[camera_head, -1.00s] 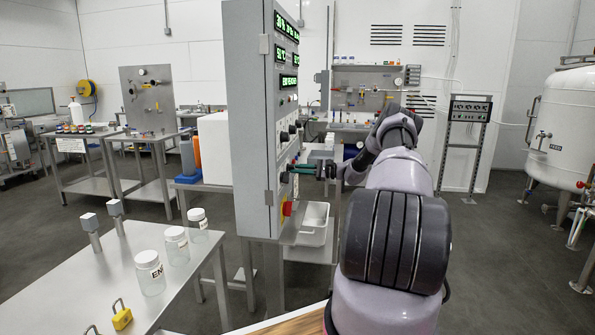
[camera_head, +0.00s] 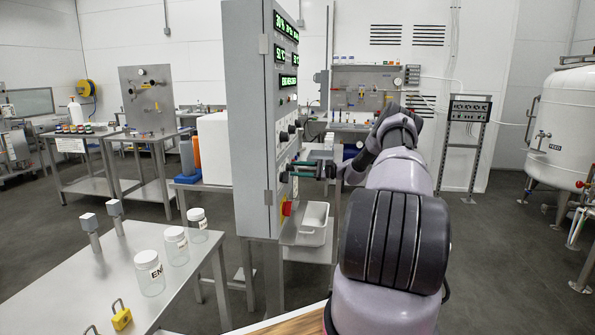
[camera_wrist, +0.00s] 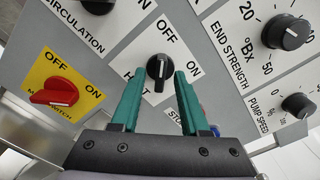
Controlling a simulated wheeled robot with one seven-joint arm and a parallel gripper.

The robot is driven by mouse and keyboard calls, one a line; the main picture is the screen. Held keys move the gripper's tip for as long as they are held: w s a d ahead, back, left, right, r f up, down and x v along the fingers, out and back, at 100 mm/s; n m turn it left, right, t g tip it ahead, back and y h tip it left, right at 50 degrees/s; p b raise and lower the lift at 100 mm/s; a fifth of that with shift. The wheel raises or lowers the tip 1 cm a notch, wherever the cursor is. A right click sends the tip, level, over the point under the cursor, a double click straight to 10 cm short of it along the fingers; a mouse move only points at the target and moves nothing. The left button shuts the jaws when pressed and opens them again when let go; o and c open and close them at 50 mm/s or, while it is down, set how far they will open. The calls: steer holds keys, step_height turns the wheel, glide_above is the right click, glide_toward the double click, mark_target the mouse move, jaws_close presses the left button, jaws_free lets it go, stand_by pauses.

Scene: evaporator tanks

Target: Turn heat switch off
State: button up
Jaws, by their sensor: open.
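The heat switch (camera_wrist: 158,70) is a black rotary knob on a white plate lettered OFF, ON and HEAT in the wrist view. Its grip bar stands nearly upright in the picture, between the fingertips. I cannot tell for sure which label it points to. My gripper (camera_wrist: 158,80) is open, with one teal finger on each side of the knob; whether either finger touches it is unclear. In the head view my gripper (camera_head: 308,167) is at the front of the grey control cabinet (camera_head: 252,120), and the heat switch cannot be made out there.
Beside it in the wrist view are the red main switch (camera_wrist: 55,92) on yellow, the circulation knob (camera_wrist: 98,5), the end strength knob (camera_wrist: 286,32) and the pump speed knob (camera_wrist: 298,105). A steel table (camera_head: 125,260) with jars stands left of the cabinet.

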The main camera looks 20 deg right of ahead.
steer(key=v, duration=1)
steer(key=shift+s+d, duration=0.25)
steer(key=shift+d, duration=0.05)
steer(key=shift+d, duration=0.1)
